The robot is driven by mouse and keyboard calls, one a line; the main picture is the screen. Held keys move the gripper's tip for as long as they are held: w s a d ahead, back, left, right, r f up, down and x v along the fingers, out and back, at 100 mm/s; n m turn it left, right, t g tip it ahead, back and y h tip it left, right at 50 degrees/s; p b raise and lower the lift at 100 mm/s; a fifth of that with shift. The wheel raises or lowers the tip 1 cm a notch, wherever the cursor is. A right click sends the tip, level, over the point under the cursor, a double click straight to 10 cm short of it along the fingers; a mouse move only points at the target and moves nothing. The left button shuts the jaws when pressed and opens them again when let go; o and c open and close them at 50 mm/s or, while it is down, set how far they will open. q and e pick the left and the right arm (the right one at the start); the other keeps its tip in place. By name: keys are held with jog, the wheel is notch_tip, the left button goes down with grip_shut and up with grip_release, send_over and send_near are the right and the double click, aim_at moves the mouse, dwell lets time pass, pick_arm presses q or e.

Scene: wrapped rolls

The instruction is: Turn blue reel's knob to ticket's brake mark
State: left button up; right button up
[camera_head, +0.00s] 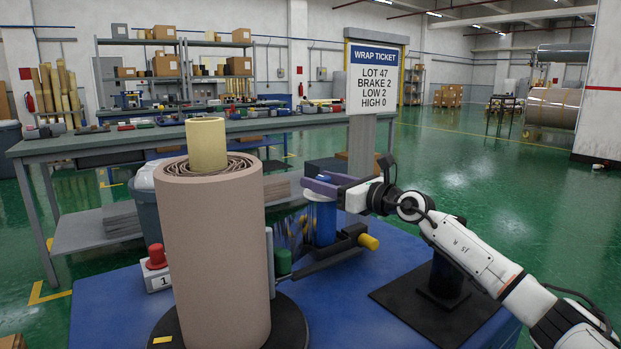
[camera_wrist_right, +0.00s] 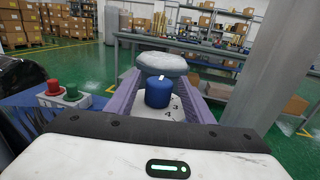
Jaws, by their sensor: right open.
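The white ticket sign (camera_head: 376,88) with a blue header reads LOT 47, BRAKE 2, LOW 2, HIGH 0. The blue reel (camera_head: 321,222) stands upright on the blue platform, below my right gripper (camera_head: 318,186). In the right wrist view a blue knob (camera_wrist_right: 158,93) with a small white mark on its far top edge sits on a pale dial (camera_wrist_right: 179,115). The digits 3 and 4 show on the dial's near right; its other marks are hidden. My right gripper's purple fingers (camera_wrist_right: 161,78) are open, one on each side of the knob; contact cannot be told. My left gripper is not in view.
A large wrapped roll (camera_head: 215,255) stands left of the reel on a black turntable. Red (camera_head: 156,254) and green (camera_head: 283,261) buttons and a yellow knob (camera_head: 369,242) are close by. A grey post (camera_head: 361,145) holds the ticket. A long workbench (camera_head: 120,138) runs behind.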

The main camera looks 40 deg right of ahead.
jog(key=shift+w+a, duration=0.15)
jog(key=shift+w, duration=0.85)
jog(key=shift+w+a, duration=0.1)
jog(key=shift+w, duration=0.85)
jog(key=c, duration=1.1)
